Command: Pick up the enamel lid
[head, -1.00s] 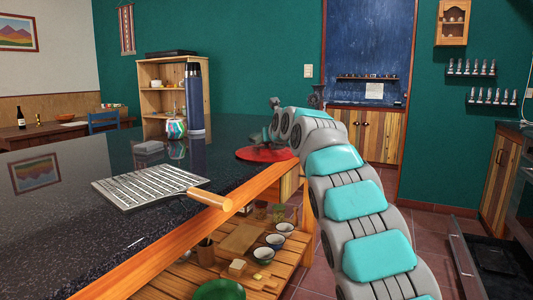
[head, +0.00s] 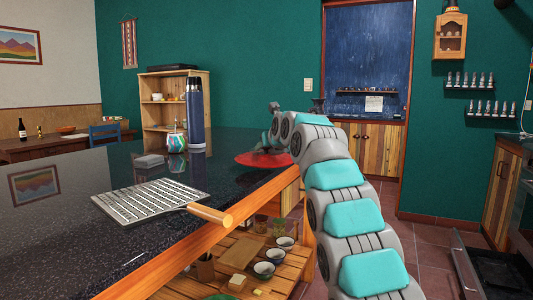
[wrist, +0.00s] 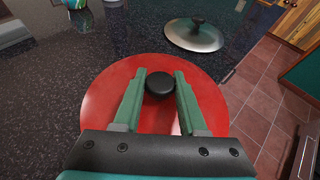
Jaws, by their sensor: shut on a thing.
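The enamel lid (head: 252,159) is a round red disc near the counter's far right edge in the head view. In the wrist view the red lid (wrist: 100,104) fills the middle, with a round black knob (wrist: 159,83) on top. My gripper (wrist: 162,77) is shut on the knob, one green finger on each side. In the head view my gripper is small and partly hidden by my own arm above the lid. I cannot tell whether the lid is touching the counter or slightly above it.
A metal lid with a dark knob (wrist: 194,36) lies beyond the red one. A dish rack (head: 150,200), a blue flask (head: 196,115) and a patterned pot (head: 175,140) stand on the dark counter (head: 60,240). A wooden handle (head: 210,214) juts past its edge.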

